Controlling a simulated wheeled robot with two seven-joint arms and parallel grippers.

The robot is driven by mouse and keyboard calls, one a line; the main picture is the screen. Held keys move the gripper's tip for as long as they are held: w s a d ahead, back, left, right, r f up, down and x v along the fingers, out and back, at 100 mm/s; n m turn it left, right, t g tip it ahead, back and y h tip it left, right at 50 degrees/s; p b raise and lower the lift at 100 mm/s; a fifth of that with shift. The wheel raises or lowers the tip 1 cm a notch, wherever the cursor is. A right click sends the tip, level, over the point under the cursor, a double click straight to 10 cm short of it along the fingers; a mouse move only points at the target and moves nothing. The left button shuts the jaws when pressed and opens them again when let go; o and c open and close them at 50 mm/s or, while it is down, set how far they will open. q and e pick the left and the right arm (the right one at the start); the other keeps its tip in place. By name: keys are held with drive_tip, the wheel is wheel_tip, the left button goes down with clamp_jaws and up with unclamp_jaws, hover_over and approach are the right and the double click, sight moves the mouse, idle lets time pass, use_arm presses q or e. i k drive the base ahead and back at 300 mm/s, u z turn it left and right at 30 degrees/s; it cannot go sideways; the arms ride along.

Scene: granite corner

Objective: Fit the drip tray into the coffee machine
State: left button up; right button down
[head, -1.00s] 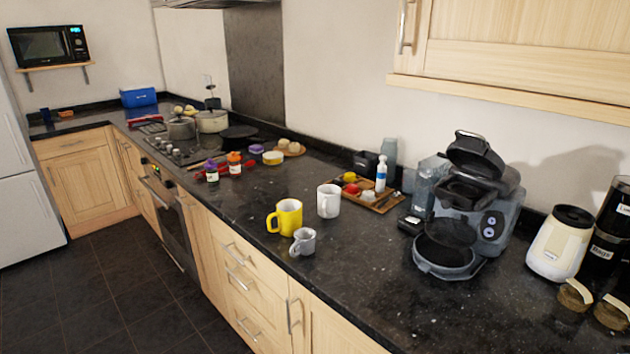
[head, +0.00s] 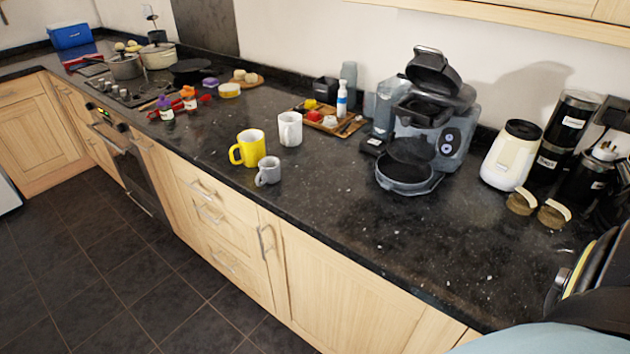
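The coffee machine (head: 458,132) stands on the dark counter at the right of centre, grey and black, with its top lid raised. A round, shallow grey base (head: 407,184) juts out at its front. A dark round piece (head: 410,151) sits above this base; I cannot tell whether it is the drip tray or part of the machine. No separate drip tray can be made out with certainty. Neither of my grippers shows in the head view.
A yellow mug (head: 249,146), white mug (head: 290,129) and grey cup (head: 268,171) stand left of the machine, near a wooden tray (head: 352,127). A cream jar (head: 510,155) stands to its right. The counter's front right (head: 440,235) is clear.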

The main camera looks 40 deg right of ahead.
sight(394, 173)
drive_tip(key=u, duration=0.45)
drive_tip(key=i, duration=1.35)
drive_tip(key=z, duration=2.4)
